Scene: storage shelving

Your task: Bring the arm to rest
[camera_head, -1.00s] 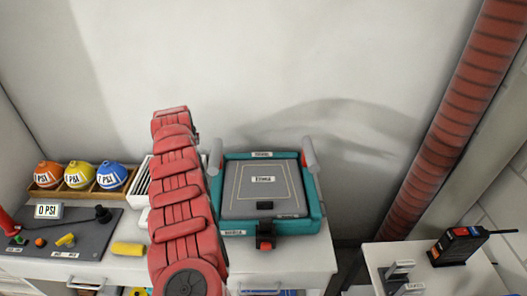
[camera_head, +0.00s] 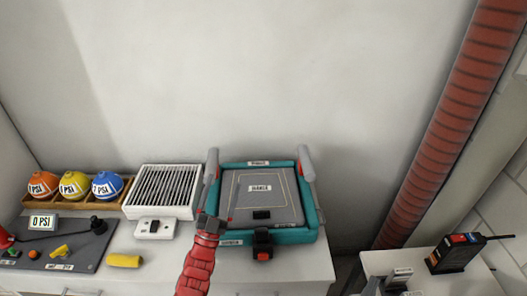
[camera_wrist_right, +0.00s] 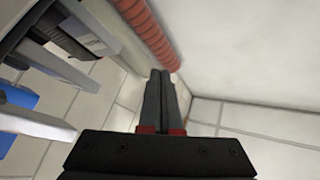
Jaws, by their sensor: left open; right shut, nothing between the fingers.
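In the head view, my left arm comes up from the bottom, with my left gripper (camera_head: 216,200) at its end. That gripper is open, in front of the left side of a teal case (camera_head: 312,222) with a grey lid. It overlaps the case's left edge in the picture; I cannot tell whether they touch. Nothing shows held in it. In the right wrist view, my right gripper (camera_wrist_right: 160,74) has its two dark fingers together and empty. They point toward the floor and the base of a ribbed red pipe (camera_wrist_right: 150,32).
The white worktop (camera_head: 190,262) carries a vented white box (camera_head: 163,190), several coloured balls and a yellow cylinder (camera_head: 124,261). A small side table (camera_head: 420,268) with a black radio (camera_head: 452,254) stands at the right. The wall above is clear.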

